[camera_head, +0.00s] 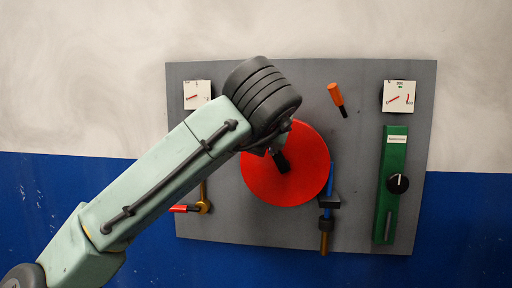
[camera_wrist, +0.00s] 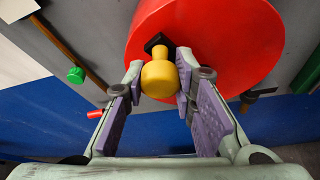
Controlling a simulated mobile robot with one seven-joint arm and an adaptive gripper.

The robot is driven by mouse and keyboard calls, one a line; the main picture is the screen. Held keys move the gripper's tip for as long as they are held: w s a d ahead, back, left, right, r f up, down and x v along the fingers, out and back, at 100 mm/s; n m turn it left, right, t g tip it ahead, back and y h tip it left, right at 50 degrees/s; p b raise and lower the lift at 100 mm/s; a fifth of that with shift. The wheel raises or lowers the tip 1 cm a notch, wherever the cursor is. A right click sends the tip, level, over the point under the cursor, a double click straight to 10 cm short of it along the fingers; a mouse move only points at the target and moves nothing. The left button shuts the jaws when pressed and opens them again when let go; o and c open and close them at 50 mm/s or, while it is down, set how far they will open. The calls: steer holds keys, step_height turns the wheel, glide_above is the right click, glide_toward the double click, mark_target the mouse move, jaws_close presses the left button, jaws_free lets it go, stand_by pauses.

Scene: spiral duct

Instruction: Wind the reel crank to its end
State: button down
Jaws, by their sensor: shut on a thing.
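The reel is a large red disc (camera_head: 300,180) on a grey wall panel, and it fills the upper middle of the wrist view (camera_wrist: 225,40). Its crank has a yellow knob (camera_wrist: 159,78) with a dark block (camera_wrist: 157,43) behind it, near the disc's lower left in the wrist view. My gripper (camera_wrist: 160,82) is shut on the yellow knob, with a purple-padded finger on each side. In the head view my wrist hides the knob and the disc's upper left; a dark piece (camera_head: 281,160) shows against the disc.
The grey panel (camera_head: 230,225) also bears two white gauges (camera_head: 197,94) (camera_head: 399,96), an orange handle (camera_head: 336,95), a blue-handled valve (camera_head: 327,200), a red-handled lever (camera_head: 186,208) and a green box (camera_head: 391,220) with a black knob (camera_head: 398,183). The blue-handled valve is close to the disc's right edge.

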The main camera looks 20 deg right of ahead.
steer(key=shift+s+d+r+m+t+y, duration=0.25)
steer(key=shift+s+d+m+t+y, duration=0.2)
steer(key=shift+d+m, duration=0.4)
steer(key=shift+s+d+r+m+t+y, duration=0.25)
steer(key=shift+s+d+m+t+y, duration=0.3)
steer(key=shift+m, duration=0.5)
steer(key=shift+w+d, duration=0.1)
steer(key=c, duration=1.3)
jaws_free()
steer(key=v, duration=1.2)
steer(key=shift+w+r, duration=0.1)
